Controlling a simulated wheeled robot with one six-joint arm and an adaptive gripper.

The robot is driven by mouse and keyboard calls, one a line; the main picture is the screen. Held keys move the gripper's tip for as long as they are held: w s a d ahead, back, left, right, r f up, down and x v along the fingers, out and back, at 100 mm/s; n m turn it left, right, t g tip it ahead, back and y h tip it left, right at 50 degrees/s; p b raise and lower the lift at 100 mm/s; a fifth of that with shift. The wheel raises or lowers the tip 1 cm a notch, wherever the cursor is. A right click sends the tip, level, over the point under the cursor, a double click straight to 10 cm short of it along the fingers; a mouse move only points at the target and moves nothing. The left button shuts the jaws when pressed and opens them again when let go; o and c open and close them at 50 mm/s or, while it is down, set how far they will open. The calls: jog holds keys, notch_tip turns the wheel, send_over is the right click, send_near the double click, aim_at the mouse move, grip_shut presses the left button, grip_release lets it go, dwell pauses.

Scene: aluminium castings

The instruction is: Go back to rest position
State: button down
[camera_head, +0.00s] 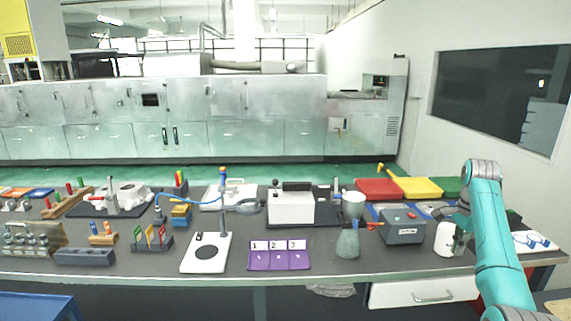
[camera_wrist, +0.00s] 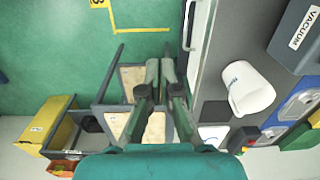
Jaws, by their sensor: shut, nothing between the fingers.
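My arm stands at the right of the head view, its teal links bent over the right end of the grey table (camera_head: 335,267). My gripper (camera_wrist: 160,68) shows in the wrist view with its two dark fingers close together, shut and empty. It is over the floor just off the table's edge, apart from anything on the table. In the head view the gripper is largely hidden behind my arm.
A white cup (camera_head: 445,239) stands close to my arm; it also shows in the wrist view (camera_wrist: 248,88). A grey vacuum box (camera_head: 404,226) is left of it. A drawer (camera_head: 425,291) is below the tabletop. A yellow bin (camera_wrist: 48,125) is by the floor.

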jog(key=s+a+f+n+t, duration=0.1)
jog(key=s+a+f, duration=0.15)
jog(key=f, duration=0.75)
jog(key=s+a+f+n+t+h, duration=0.15)
jog(key=a+f, duration=0.25)
jog(key=f, duration=0.6)
jog(key=s+a+f+n+t+y, duration=0.1)
jog(key=a+f+n, duration=0.15)
jog(key=f, duration=0.75)
jog(key=s+a+f+n+t, duration=0.2)
jog(key=s+a+f, duration=0.3)
jog(key=s+f, duration=0.25)
jog(key=s+a+f+n+t, duration=0.1)
jog(key=s+a+f, duration=0.45)
jog(key=s, duration=0.35)
jog(key=s+a+r+n+t, duration=0.2)
jog(key=s+a, duration=0.2)
jog(key=s, duration=0.8)
jog(key=s+a+r+n+t, duration=0.2)
jog(key=s+a+n, duration=0.15)
jog(key=s, duration=0.85)
jog(key=s+a+r+n+t, duration=0.1)
jog(key=s+r+n+t, duration=0.1)
jog(key=s+r, duration=0.6)
jog(key=s+a+r+n+t, duration=0.2)
jog(key=s+r, duration=0.7)
jog(key=r, duration=0.7)
